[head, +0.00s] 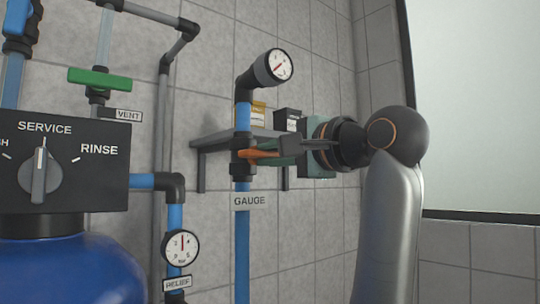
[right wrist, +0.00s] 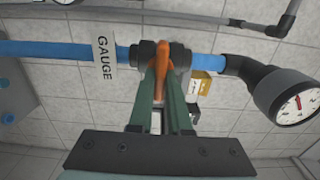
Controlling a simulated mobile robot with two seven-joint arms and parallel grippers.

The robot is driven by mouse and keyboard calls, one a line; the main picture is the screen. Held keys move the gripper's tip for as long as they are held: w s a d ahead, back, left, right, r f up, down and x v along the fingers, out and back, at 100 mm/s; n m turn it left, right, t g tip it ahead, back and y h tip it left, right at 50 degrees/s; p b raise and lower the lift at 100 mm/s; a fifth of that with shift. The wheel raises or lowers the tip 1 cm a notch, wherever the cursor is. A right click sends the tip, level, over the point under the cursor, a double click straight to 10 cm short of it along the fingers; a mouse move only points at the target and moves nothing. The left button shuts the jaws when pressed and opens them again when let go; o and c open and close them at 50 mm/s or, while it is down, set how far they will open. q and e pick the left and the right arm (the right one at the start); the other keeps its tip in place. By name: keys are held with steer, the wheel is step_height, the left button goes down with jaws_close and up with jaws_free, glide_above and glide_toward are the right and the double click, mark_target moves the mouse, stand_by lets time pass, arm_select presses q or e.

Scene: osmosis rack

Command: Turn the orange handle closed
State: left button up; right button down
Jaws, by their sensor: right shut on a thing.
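The orange handle (head: 262,154) sits on the black valve body of the vertical blue gauge pipe, just above the GAUGE label (head: 249,201). In the head view it points right, across the pipe, toward my gripper. My right gripper (head: 285,149) reaches in from the right and is shut on the handle. In the right wrist view the handle (right wrist: 160,75) lies between the two green fingers of the gripper (right wrist: 162,105), which hide part of it. My left gripper is in neither view.
A round gauge (head: 279,66) tops the pipe. A grey shelf (head: 212,140) with small boxes is behind the valve. A green handle (head: 99,79) is at upper left, above a SERVICE/RINSE panel (head: 80,190) and blue tank (head: 70,268). A relief gauge (head: 181,247) is low left.

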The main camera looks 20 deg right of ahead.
stand_by(0.4)
steer(key=c, duration=0.9)
jaws_free()
steer(key=shift+o, duration=0.2)
steer(key=b+v, duration=0.5)
steer(key=v, duration=0.7)
steer(key=shift+s, duration=0.25)
steer(key=shift+d, duration=0.1)
